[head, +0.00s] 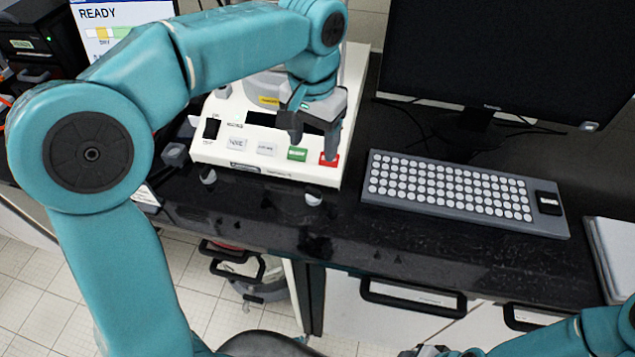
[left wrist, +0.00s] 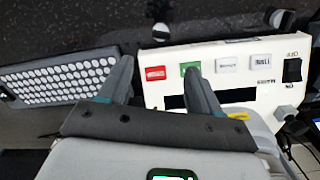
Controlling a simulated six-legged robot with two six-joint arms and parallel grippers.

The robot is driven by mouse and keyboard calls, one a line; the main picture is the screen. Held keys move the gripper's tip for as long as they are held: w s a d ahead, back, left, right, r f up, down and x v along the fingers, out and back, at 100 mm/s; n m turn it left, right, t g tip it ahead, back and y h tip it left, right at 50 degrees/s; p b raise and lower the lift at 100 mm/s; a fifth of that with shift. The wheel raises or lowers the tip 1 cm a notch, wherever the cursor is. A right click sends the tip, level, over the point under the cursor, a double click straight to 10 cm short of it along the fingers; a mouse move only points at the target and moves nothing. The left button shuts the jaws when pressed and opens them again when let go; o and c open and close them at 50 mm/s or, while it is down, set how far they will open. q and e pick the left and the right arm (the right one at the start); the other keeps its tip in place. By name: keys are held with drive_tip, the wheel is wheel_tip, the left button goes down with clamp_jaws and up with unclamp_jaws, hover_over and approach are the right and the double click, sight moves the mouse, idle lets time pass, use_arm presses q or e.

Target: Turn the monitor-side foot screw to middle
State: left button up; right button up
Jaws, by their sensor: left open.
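The monitor-side foot screw (head: 313,196) is a small pale knob with a dark part, under the front right corner of the white shaker (head: 225,155). It also shows in the left wrist view (left wrist: 160,29), beyond the red-button end of the panel. Its exact turn angle is too small to read. My left gripper (head: 314,142) is open and empty, fingers pointing down above the panel near the green and red buttons. In the left wrist view its fingers (left wrist: 158,75) are spread apart, short of the foot screw.
The other front foot (head: 208,176) is at the left corner. A keyboard (head: 450,190) lies right of the shaker, below the monitor (head: 480,50). A READY screen (head: 120,20) stands at the back left. The black bench strip in front of the shaker is mostly clear.

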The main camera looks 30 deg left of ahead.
sight(314, 190)
use_arm(q)
wheel_tip(314, 190, down, 14)
drive_tip(key=shift+a+r+b, duration=0.1)
drive_tip(key=shift+r+b, duration=0.1)
drive_tip(key=shift+b, duration=0.1)
drive_tip(key=shift+c, duration=0.3)
drive_tip(key=c, duration=1)
